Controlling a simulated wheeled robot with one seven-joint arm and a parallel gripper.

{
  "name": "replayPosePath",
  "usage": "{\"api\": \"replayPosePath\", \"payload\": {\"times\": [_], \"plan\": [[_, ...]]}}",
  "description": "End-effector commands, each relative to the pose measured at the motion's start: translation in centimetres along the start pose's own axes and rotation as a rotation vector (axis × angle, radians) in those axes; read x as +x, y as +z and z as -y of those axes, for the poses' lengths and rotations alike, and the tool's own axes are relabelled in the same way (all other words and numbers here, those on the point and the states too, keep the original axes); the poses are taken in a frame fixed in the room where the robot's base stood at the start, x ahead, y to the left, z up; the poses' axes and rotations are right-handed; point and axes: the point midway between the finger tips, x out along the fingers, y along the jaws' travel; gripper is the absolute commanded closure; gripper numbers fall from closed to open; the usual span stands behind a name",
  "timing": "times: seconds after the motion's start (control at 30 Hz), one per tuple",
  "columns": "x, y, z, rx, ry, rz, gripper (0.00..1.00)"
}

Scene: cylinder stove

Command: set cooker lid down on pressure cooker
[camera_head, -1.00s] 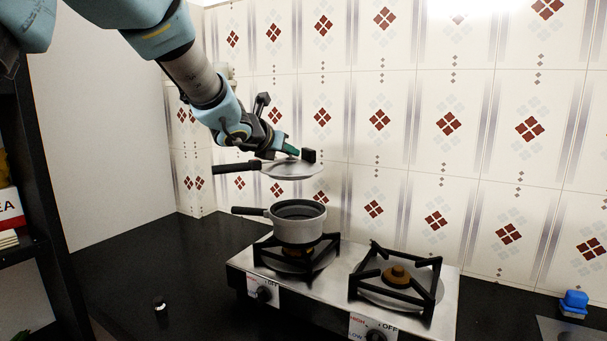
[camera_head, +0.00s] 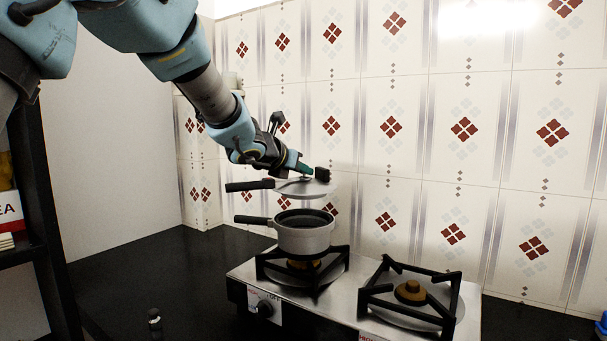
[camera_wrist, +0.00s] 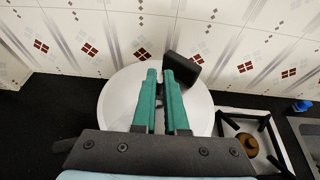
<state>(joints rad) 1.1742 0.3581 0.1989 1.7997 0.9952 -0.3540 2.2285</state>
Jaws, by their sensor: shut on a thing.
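The pressure cooker (camera_head: 304,238) is a grey-white pot with a black handle pointing left. It stands upright and open on the left burner of the stove. The cooker lid (camera_head: 307,189) is a pale round disc with a long black handle to the left and a black block at its right edge. My gripper (camera_head: 308,171) is shut on the lid from above and holds it over the pot, with a clear gap between them. In the wrist view the green fingers (camera_wrist: 165,82) hide the lid's middle, and the lid (camera_wrist: 116,100) hides the pot.
The two-burner stove (camera_head: 352,313) sits on a black counter (camera_head: 120,270). The right burner (camera_head: 411,291) is empty. A tiled wall (camera_head: 480,150) stands close behind the lid. A small dark bottle-like thing (camera_head: 154,319) is at the front left. A dark shelf (camera_head: 40,240) is at far left.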

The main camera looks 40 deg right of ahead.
Motion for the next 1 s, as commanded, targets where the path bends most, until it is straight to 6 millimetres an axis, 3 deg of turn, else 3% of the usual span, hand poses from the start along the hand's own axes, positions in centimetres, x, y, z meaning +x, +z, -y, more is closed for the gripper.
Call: {"api": "replayPosePath", "payload": {"times": [1.0], "plan": [[2.5, -6.3, 0.0, 0.000, 0.001, 0.001, 1.00]]}}
